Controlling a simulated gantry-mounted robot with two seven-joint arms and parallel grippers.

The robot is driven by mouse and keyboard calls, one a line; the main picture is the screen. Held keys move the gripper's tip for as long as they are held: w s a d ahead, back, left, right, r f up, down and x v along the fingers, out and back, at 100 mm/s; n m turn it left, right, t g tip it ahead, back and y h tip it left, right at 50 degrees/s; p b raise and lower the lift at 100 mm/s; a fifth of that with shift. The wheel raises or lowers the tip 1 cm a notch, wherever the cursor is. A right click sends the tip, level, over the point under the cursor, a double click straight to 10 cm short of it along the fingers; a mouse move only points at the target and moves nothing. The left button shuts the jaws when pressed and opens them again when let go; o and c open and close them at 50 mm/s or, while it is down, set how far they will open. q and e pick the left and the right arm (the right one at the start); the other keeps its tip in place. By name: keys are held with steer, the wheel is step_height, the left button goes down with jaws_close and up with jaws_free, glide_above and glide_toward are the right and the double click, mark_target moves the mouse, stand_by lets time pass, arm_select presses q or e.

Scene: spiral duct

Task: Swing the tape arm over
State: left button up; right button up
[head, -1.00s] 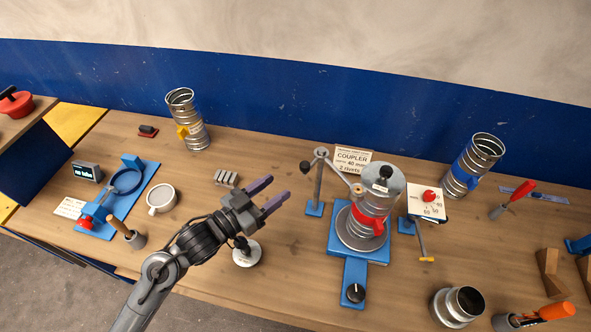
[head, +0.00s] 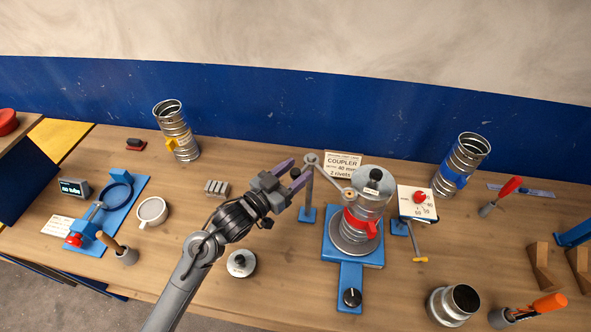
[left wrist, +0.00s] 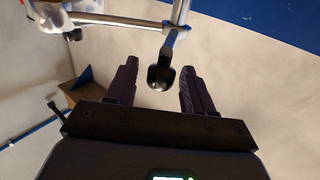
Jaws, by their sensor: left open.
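The tape arm (head: 331,176) is a grey bar pivoting on top of a slim post (head: 308,190) with a blue foot. Its right end reaches the ribbed metal duct (head: 369,205) on the blue turntable stand (head: 350,273). A black ball knob (head: 295,173) is at its left end. My left gripper (head: 294,175) is open, its purple fingers at the knob. In the left wrist view the knob (left wrist: 160,77) sits between the open fingers (left wrist: 160,85), with gaps on both sides. My right gripper is not in view.
A coupler card (head: 342,163) stands behind the arm. A dial card (head: 417,202) is right of the duct. Loose ducts stand at the back left (head: 176,131) and back right (head: 462,162).

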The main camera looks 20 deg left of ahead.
arm_select(q)
steer(key=shift+w+d, duration=0.1)
steer(key=shift+w, duration=0.15)
steer(key=shift+c, duration=0.4)
jaws_close()
